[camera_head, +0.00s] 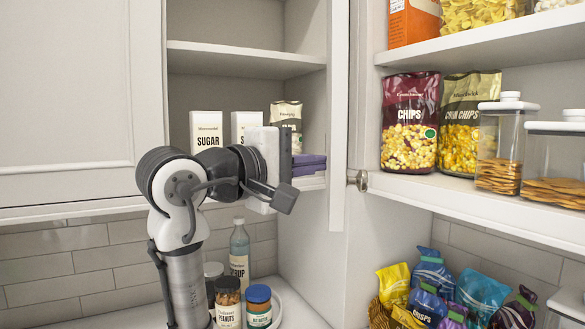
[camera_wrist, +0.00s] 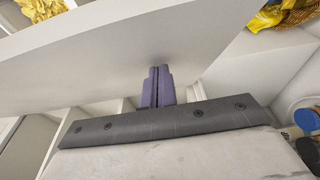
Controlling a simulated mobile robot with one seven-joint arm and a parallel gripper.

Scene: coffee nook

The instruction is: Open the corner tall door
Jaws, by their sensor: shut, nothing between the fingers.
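The corner tall door (camera_head: 340,110) is a narrow white panel, seen nearly edge-on and standing open, with a round metal knob (camera_head: 358,180) on its right face. My gripper (camera_head: 326,165) is left of the door, on the side away from the knob. Its purple fingers are shut together, empty, and point right at the door. In the wrist view the fingertips (camera_wrist: 159,69) lie close against a broad white panel (camera_wrist: 90,60), which looks like the door. I cannot tell whether they touch it.
The open cupboard behind my gripper holds white sugar boxes (camera_head: 207,130). Open shelves at right hold chips bags (camera_head: 410,120) and clear jars (camera_head: 498,150). Below stand a bottle (camera_head: 239,250), nut jars (camera_head: 258,305) and snack bags (camera_head: 430,285). A closed white door (camera_head: 75,90) is at left.

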